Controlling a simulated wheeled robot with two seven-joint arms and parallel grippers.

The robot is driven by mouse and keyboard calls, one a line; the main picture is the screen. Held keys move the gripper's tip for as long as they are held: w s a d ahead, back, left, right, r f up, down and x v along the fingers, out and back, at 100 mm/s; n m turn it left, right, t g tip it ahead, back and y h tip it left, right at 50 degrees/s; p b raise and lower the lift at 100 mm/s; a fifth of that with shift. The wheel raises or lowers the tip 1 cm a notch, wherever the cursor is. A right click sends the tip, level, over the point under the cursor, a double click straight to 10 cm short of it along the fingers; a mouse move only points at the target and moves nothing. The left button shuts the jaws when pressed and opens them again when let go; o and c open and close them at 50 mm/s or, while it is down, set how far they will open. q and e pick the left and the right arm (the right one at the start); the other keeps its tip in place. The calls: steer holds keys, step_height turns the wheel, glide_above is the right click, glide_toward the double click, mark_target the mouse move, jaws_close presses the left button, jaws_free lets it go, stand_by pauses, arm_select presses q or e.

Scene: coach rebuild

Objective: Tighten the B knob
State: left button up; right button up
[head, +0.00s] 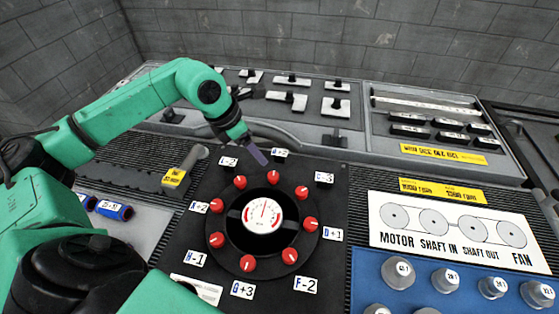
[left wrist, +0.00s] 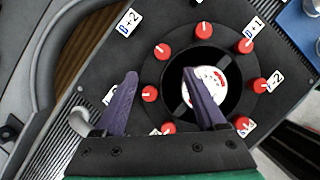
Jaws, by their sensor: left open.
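A black round dial plate (head: 262,207) carries a ring of red knobs around a white gauge (head: 263,212). Each knob has a small white label beside it. I cannot read for certain which label says B; one at the top (head: 280,153) may. The red knob (head: 273,176) below that label points upward. My left gripper (head: 258,156) hangs over the upper edge of the plate. In the left wrist view its purple fingers (left wrist: 160,72) are apart. A red knob (left wrist: 149,94) shows between them and another (left wrist: 162,51) past their tips; neither is gripped. My right gripper is out of view.
A grey tray with several black-handled parts (head: 289,98) lies behind the plate. A white MOTOR/SHAFT/FAN sign (head: 450,222) and a blue panel with grey knobs (head: 440,285) are at the right. A grey handle with a yellow tag (head: 183,170) stands at the left.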

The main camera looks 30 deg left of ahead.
mark_target(273, 176)
arm_select(q)
steer(key=p+x, duration=0.1)
steer(key=x, duration=0.3)
steer(key=p+x, duration=0.1)
steer(key=x, duration=0.3)
steer(key=p+x, duration=0.1)
steer(key=x, duration=0.3)
steer(key=shift+s+d+f, duration=0.2)
steer(key=shift+f, duration=0.35)
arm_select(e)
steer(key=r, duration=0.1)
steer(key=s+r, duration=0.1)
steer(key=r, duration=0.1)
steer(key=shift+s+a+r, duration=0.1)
arm_select(q)
jaws_close()
